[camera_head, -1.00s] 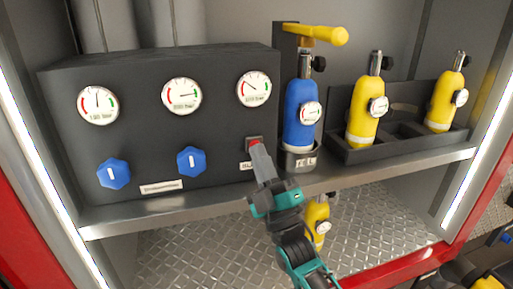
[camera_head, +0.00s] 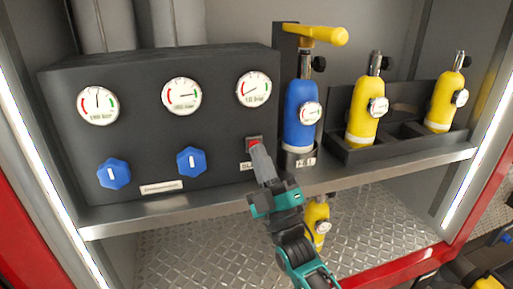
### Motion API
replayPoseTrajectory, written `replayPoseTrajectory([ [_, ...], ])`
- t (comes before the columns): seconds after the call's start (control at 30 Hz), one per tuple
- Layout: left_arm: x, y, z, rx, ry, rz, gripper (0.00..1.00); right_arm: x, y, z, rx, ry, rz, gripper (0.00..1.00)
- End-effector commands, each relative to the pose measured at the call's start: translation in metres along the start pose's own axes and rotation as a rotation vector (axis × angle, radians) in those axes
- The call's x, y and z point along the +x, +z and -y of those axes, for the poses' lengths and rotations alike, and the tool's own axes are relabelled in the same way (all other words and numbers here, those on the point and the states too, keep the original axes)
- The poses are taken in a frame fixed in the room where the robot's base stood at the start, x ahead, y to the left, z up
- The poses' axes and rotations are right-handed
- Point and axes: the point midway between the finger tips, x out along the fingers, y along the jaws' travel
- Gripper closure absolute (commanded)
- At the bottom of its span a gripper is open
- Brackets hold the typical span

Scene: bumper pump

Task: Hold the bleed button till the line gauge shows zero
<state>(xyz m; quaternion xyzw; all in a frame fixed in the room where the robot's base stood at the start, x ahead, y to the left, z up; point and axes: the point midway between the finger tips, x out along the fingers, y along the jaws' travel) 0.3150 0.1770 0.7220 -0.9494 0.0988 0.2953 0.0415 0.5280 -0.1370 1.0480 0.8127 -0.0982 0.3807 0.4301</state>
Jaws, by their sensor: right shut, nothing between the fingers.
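The bleed button (camera_head: 253,139) is a red button in a small dark square mount at the lower right of the black panel (camera_head: 222,128). My right gripper (camera_head: 257,150) is shut and empty, its grey fingertips at the button and covering part of it. They seem to touch it; how far it is pressed in is hidden. My left gripper is not in view.
Two more gauges (camera_head: 98,105) (camera_head: 182,96) and two blue knobs (camera_head: 114,173) (camera_head: 191,161) are on the panel. A blue cylinder (camera_head: 298,112) with a yellow handle stands close right of the button. Yellow cylinders (camera_head: 362,115) stand in a rack farther right.

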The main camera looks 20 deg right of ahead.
Motion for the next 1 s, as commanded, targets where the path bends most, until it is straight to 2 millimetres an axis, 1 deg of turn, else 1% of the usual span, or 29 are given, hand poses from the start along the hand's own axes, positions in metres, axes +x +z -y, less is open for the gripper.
replayPoseTrajectory([
  [0.37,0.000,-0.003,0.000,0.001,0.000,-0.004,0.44,-0.001,-0.001,-0.001,0.000,-0.002,0.001,1.00],
  [0.7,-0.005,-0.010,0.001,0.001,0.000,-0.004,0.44,-0.012,-0.009,-0.009,-0.001,-0.002,0.001,1.00],
  [1.0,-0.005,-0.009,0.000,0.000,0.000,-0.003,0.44,-0.013,-0.009,-0.009,0.000,0.000,0.000,1.00],
])
